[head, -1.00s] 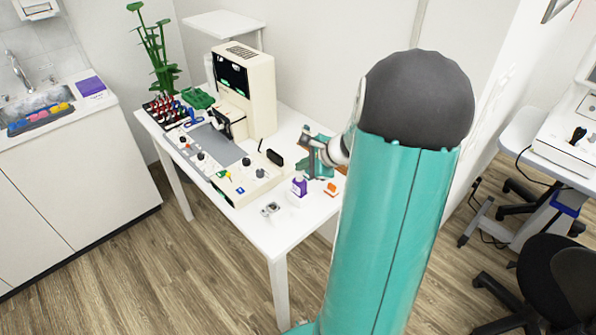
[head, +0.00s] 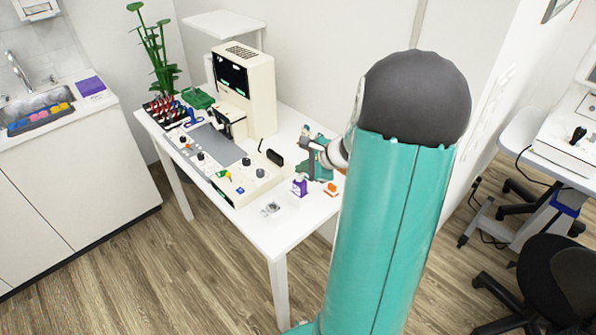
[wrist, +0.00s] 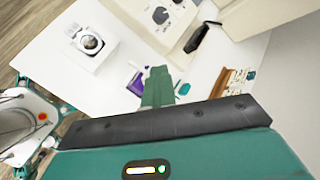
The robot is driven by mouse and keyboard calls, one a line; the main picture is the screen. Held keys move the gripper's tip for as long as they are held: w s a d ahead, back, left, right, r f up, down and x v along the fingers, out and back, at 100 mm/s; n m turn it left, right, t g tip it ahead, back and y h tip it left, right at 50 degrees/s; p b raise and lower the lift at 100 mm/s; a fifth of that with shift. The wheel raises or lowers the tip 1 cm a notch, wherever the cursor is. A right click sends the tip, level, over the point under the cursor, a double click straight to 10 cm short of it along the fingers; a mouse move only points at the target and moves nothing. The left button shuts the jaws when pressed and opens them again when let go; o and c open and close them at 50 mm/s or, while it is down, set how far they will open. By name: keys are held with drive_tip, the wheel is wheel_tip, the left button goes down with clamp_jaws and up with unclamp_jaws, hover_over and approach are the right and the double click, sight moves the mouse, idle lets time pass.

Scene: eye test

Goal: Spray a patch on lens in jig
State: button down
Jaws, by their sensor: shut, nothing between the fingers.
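A small clear-and-white jig with a round lens (head: 271,208) sits near the table's front edge. It also shows at the upper left of the wrist view (wrist: 90,42). A small purple-and-white bottle (head: 300,187) stands to its right. In the wrist view, part of the purple bottle (wrist: 136,83) shows beside my fingers. My gripper (wrist: 158,86) is shut and empty, over the table close to the bottle. In the head view my teal gripper (head: 319,166) is just behind and right of the bottle, partly hidden by my arm. I cannot tell whether it touches the bottle.
The white table (head: 245,222) has bare room around the jig. A cream machine (head: 245,90) and a control panel (head: 240,180) fill its left and back. A black case (head: 274,157) lies behind the bottle, and an orange item (head: 331,189) lies right of it.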

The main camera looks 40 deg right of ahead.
drive_tip(key=shift+r, duration=3.4)
idle(0.3)
